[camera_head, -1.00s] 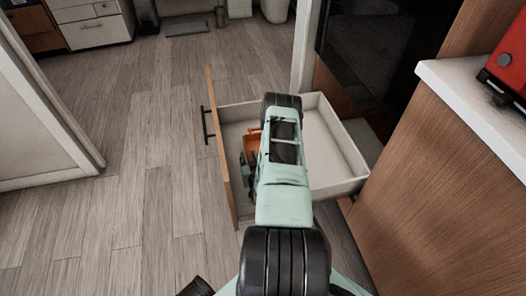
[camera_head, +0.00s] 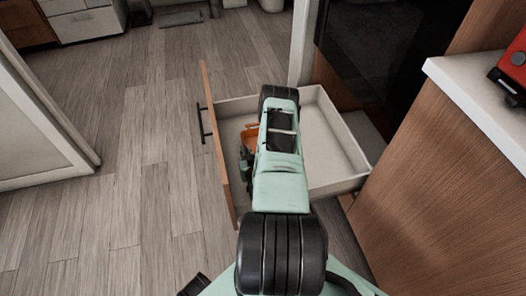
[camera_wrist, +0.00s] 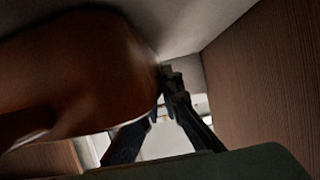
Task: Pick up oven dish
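The oven dish, orange-brown with a rounded edge, shows in the head view (camera_head: 240,152) inside the left part of an open drawer, partly hidden behind my arm. In the wrist view the dish (camera_wrist: 75,75) is large and close, filling the left and upper left. My gripper (camera_wrist: 163,95) is right at the dish's right end. One dark finger lies to the right of that end, and the other runs up behind or under the dish's lower edge. The fingertips are partly hidden and dark, so I cannot tell whether they are closed on it.
The white drawer (camera_head: 335,150) with a wooden front (camera_head: 217,135) stands open; its right part looks empty. A wood-sided counter with a white top (camera_head: 470,90) stands on the right, bearing a red object (camera_head: 514,65). A white panel (camera_head: 40,130) stands at the left. The plank floor between is clear.

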